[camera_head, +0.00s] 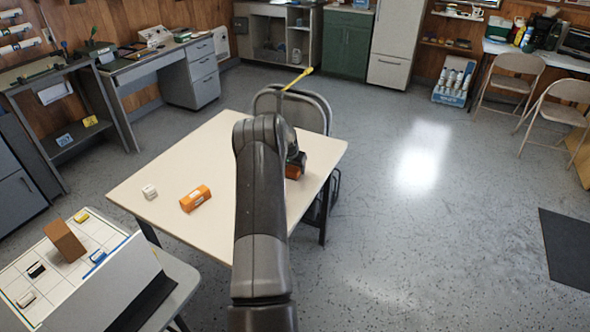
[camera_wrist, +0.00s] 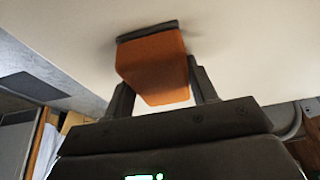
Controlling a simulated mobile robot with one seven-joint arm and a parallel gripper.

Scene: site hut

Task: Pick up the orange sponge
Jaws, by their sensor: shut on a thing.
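The orange sponge (camera_wrist: 152,65), a block with a dark strip along one side, sits between the two fingers of my gripper (camera_wrist: 160,82) in the wrist view. The fingers are shut on it, one on each side. In the head view, a little of the sponge (camera_head: 292,172) shows below my gripper (camera_head: 296,157), near the right edge of the cream table (camera_head: 160,172). My arm hides most of the gripper there. I cannot tell whether the sponge touches the table top.
An orange block with a white label (camera_head: 195,198) and a small white block (camera_head: 150,191) lie on the table's left part. A folding chair (camera_head: 308,108) stands close behind the table. A side table (camera_head: 180,277) with a gridded board is at lower left.

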